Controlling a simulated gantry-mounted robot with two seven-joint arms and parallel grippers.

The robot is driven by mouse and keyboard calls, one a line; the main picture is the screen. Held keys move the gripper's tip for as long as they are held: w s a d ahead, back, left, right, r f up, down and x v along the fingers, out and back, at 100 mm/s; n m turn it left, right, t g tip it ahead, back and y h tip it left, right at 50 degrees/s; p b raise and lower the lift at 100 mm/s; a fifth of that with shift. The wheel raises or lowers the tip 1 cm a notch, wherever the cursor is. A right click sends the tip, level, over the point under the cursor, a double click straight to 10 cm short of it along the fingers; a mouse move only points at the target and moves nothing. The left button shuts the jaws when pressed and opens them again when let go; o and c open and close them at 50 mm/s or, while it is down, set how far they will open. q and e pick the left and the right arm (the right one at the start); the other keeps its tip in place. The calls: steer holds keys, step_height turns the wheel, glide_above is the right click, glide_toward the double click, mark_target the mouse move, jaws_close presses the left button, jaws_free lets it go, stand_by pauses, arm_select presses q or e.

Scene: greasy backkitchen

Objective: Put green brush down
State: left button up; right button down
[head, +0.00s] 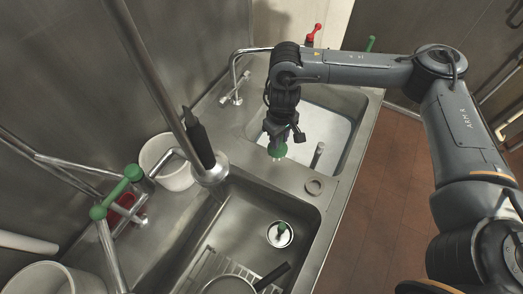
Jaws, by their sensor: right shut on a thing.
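The green brush (277,150) is held bristle end down below my right gripper (278,134), which is shut on it. Only its pale green lower part shows; the rest is hidden by the gripper. The brush appears over the near left edge of the far sink basin (352,103). I cannot tell whether it touches any surface. My right arm reaches in from the right above the far basin. My left gripper is not in view.
A tall tap (209,168) and white bucket (170,180) stand left.

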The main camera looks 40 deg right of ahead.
steer(key=shift+w+a+f+b, duration=0.25)
steer(key=shift+w+a+f, duration=0.4)
steer(key=shift+f, duration=0.55)
steer(key=shift+w+a+f+b, duration=0.2)
steer(key=shift+w+a+f, duration=0.45)
steer(key=shift+f, duration=0.6)
steer(key=shift+w+a+f+b, duration=0.25)
steer(key=shift+w+a+f, duration=0.2)
steer(key=shift+w+f, duration=0.55)
steer(key=shift+s+f, duration=0.2)
steer(key=shift+f, duration=0.05)
steer(key=c, duration=0.9)
jaws_free()
steer(key=shift+f, duration=0.1)
steer(key=shift+o, duration=0.2)
step_height(320, 180, up, 12)
steer(key=p, duration=0.2)
